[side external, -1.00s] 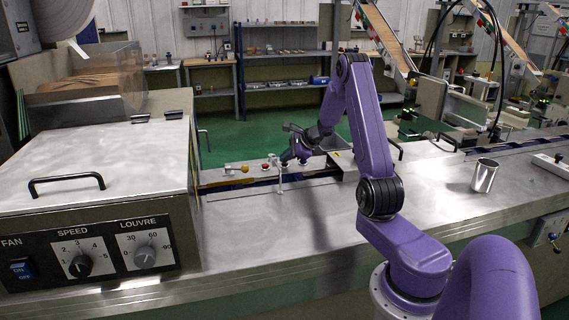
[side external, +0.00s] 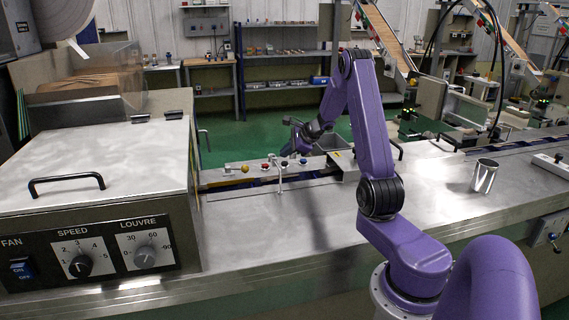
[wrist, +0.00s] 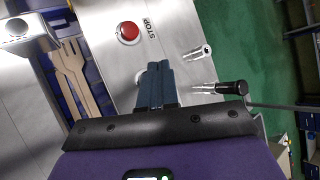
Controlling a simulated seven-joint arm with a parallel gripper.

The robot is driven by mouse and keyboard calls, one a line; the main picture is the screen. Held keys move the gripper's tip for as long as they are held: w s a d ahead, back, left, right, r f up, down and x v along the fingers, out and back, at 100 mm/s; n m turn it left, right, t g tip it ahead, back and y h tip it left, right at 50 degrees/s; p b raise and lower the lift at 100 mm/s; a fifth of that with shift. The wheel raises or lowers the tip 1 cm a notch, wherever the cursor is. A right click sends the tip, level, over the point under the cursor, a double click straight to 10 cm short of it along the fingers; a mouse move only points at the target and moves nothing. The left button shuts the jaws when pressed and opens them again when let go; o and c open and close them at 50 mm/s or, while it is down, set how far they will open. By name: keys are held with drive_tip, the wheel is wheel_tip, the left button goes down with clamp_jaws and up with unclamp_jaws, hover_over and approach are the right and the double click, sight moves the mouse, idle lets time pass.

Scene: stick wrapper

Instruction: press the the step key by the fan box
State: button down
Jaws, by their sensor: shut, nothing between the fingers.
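The fan box (side external: 95,210) stands at the left of the side view, with a FAN switch, SPEED and LOUVRE dials on its front. A narrow control strip (side external: 225,172) runs right from behind it, bearing a yellow knob (side external: 245,168) and small coloured buttons. My gripper (side external: 286,154) is over the right part of this strip. In the wrist view, the closed dark fingers (wrist: 155,66) are empty and beside a red button (wrist: 129,32) marked STOP. A pale round part behind the fingers is mostly hidden. I cannot read a step label.
Wooden forks (wrist: 72,75) lie in a blue channel along the strip. A silver knob (wrist: 200,52) and a black-ended handle (wrist: 228,87) project from the strip's other edge. A thin post (side external: 280,178) stands near my gripper. A metal cup (side external: 484,176) stands far right.

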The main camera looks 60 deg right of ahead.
drive_tip(key=shift+r, duration=2.35)
idle(0.7)
wheel_tip(320, 180, up, 4)
drive_tip(key=shift+f, duration=0.1)
idle(0.3)
drive_tip(key=shift+f, duration=4.4)
drive_tip(key=shift+f, duration=0.1)
drive_tip(key=shift+f, duration=0.35)
